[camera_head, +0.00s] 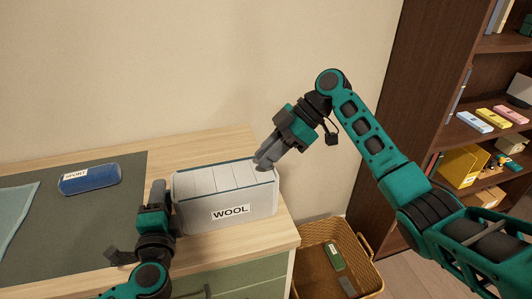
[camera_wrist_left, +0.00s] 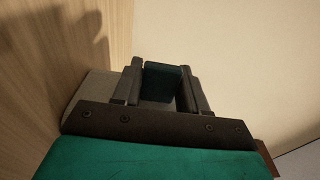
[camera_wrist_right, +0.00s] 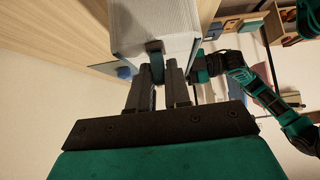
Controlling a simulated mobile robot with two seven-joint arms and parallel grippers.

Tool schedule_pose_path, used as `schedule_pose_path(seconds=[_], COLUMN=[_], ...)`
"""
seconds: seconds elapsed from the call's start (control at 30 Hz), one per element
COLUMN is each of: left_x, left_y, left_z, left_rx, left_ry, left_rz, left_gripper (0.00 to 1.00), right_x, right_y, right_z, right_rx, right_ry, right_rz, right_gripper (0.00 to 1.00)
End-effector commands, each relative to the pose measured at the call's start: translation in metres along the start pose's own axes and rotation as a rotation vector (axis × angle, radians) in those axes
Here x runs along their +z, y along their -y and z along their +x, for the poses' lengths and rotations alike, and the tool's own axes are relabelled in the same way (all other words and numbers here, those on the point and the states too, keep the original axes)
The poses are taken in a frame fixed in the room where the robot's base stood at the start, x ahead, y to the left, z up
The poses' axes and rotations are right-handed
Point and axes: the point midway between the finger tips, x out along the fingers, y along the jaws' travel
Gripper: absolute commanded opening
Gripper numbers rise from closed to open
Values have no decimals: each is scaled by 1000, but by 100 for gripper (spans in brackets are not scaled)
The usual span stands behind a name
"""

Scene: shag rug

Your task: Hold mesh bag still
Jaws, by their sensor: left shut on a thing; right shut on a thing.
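A pale grey, box-shaped fabric container (camera_head: 218,177) labelled WOOL stands upright on the wooden dresser top near its right end. A blue pouch (camera_head: 90,179) labelled SPORT lies flat at the left.
The dresser top (camera_head: 215,147) carries a dark grey mat (camera_head: 60,230) and a light teal folded cloth (camera_head: 15,215) at the left. A wicker basket (camera_head: 365,270) with a few items stands on the floor at the right. A dark bookshelf (camera_head: 415,90) rises behind my right arm.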

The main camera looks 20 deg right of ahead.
Motion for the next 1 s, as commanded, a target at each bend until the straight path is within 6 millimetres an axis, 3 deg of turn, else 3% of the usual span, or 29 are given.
schedule_pose_path(seconds=[0.23,0.57,0.67,1.0], left_x=[0,0,0,0], left_y=[0,0,0,0], left_z=[0,0,0,0], left_rx=[1,1,1,1], left_ry=[1,1,1,1], left_rz=[1,1,0,0], left_gripper=[8,8,8,8], right_x=[-1,-1,-1,-1], right_y=[0,0,-1,-1], right_z=[0,-5,-18,-89], right_rx=[0,1,3,4], right_ry=[0,0,1,1], right_rz=[-1,-1,-1,-1], right_gripper=[39,40,40,40])
